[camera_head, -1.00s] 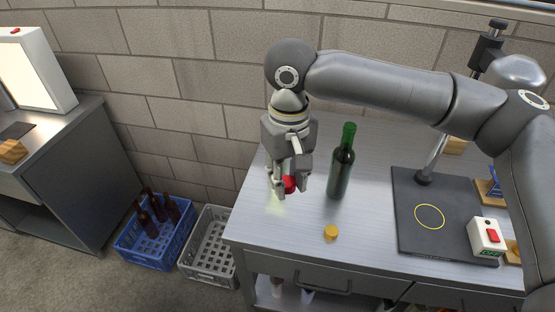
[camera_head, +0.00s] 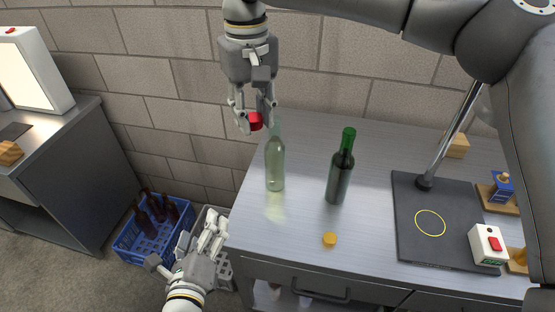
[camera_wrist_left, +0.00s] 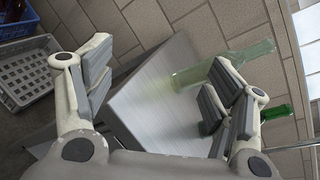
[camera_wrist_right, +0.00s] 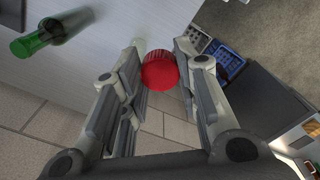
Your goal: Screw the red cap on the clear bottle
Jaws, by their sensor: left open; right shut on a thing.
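The clear bottle (camera_head: 275,166) stands upright at the left part of the metal table; its neck shows pale green just right of the right gripper. My right gripper (camera_head: 252,117) is shut on the red cap (camera_head: 256,121), raised at about the height of the bottle's top and slightly left of it. The red cap sits between the fingertips in the right wrist view (camera_wrist_right: 160,71). My left gripper (camera_head: 213,229) is open and empty off the table's left front edge, lower left of the bottle. The left wrist view shows the clear bottle (camera_wrist_left: 222,62) partly behind one finger.
A green bottle (camera_head: 341,172) stands right of the clear one. A yellow cap (camera_head: 329,239) lies near the front edge. A black mat (camera_head: 444,218) with a pole and a white box with a red button (camera_head: 488,245) are at right. Blue (camera_head: 131,247) and grey crates are on the floor.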

